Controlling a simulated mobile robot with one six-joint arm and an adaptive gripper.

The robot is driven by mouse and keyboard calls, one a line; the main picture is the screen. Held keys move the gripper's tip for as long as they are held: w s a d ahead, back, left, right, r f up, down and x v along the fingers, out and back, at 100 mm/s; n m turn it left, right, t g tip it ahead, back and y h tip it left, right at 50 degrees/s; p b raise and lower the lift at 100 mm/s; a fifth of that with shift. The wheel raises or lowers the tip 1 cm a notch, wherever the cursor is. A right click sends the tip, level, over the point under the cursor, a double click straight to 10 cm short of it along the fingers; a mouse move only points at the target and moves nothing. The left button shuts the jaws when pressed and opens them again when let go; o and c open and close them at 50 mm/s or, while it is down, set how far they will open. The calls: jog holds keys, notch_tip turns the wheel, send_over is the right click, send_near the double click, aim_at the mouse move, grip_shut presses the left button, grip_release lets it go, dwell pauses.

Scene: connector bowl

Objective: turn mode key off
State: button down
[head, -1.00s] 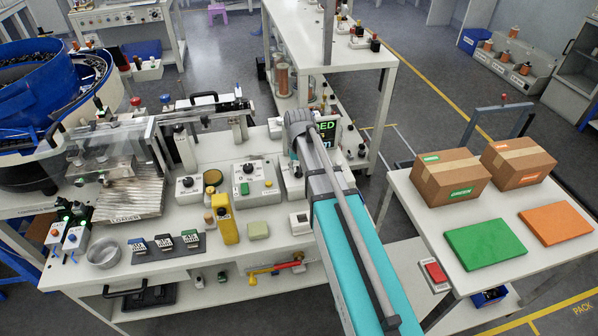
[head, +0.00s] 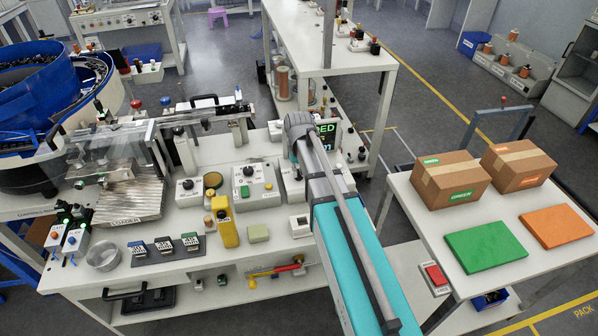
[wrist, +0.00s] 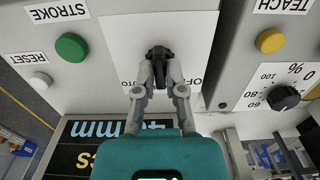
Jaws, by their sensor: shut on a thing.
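The mode key (wrist: 157,52) is a small black key on a white plate (wrist: 190,28) in the wrist view, where the picture is upside down. The plate's lettering is partly covered; "OF" shows right of the key and "OTO" left of it. My gripper (wrist: 159,72) has both fingers closed on the key's near end. The key looks roughly upright in the picture; its exact setting is hard to tell. In the head view my arm hides the key and the fingertips.
In the wrist view a green STROKE button (wrist: 71,47) and white RESET button (wrist: 40,80) lie left of the key. A yellow TEACH button (wrist: 269,40) and black percent dial (wrist: 283,96) lie right. A dark display (wrist: 80,150) is close below.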

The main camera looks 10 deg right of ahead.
jog(key=shift+n, duration=0.3)
jog(key=n, duration=0.3)
jog(key=shift+n, duration=0.4)
jog(key=n, duration=0.4)
jog(key=shift+n, duration=0.3)
jog(key=c, duration=0.7)
grip_release()
